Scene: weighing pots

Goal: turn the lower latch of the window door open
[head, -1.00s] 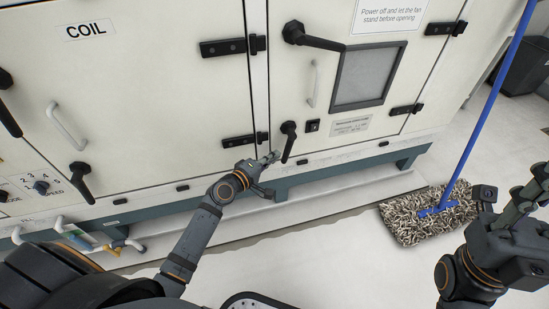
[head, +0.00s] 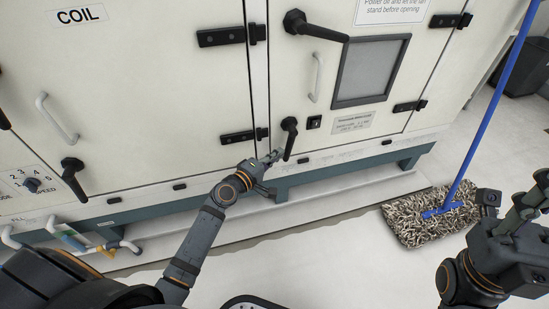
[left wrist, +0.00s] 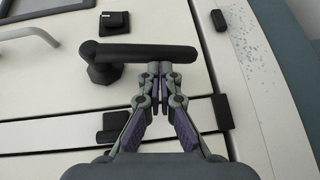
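The window door (head: 384,120) is a cream panel with a grey-framed window (head: 371,71). Its lower latch (head: 289,137) is a black lever hanging nearly straight down in the head view. In the left wrist view the latch (left wrist: 150,53) lies across the picture, its hub at the left. My left gripper (head: 273,157) is at the left side of the lever's lower end. In the wrist view its fingertips (left wrist: 160,70) are together, right against or very near the lever's edge; contact is unclear. My right gripper (head: 529,204) is at the far right, away from the door.
The upper latch (head: 315,27) and a pale handle (head: 315,77) are on the same door. A black hinge (head: 243,136) is left of the lower latch. A mop (head: 432,213) with a blue pole stands on the floor at the right.

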